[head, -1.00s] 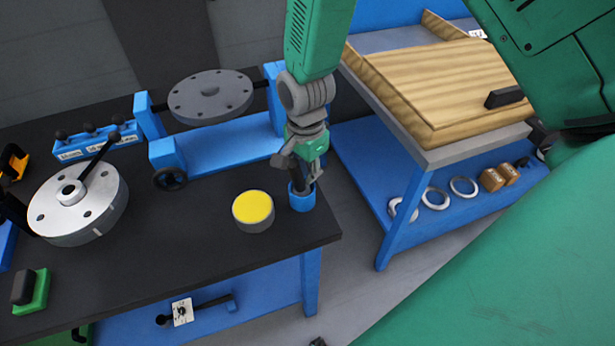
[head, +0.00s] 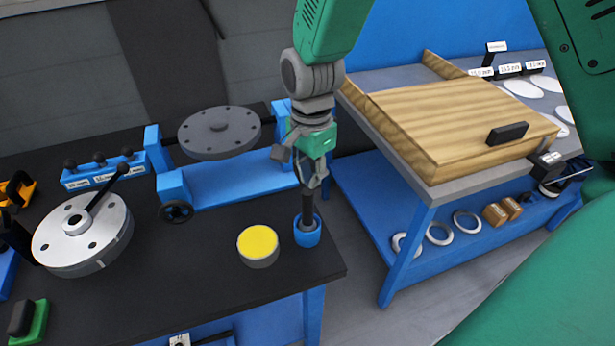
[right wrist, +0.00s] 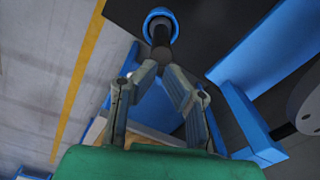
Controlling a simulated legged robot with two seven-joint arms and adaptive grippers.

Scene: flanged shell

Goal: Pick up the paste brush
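The paste brush (head: 307,208) is dark and stands roughly upright, its lower end inside a small blue cup (head: 307,238) near the right end of the black table. My right gripper (head: 312,183) is above the cup with its fingers closed together around the brush's upper part. In the right wrist view the fingertips (right wrist: 162,68) meet at the brush (right wrist: 161,48), which runs down into the blue cup (right wrist: 159,13). The brush's lower end is hidden in the cup. My left gripper is not in view.
A yellow-topped tin (head: 258,246) stands just left of the cup. A blue stand with a grey disc (head: 219,132) is behind. A silver flanged part (head: 82,235) lies left. A second bench with a wooden board (head: 455,125) stands right, across a gap.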

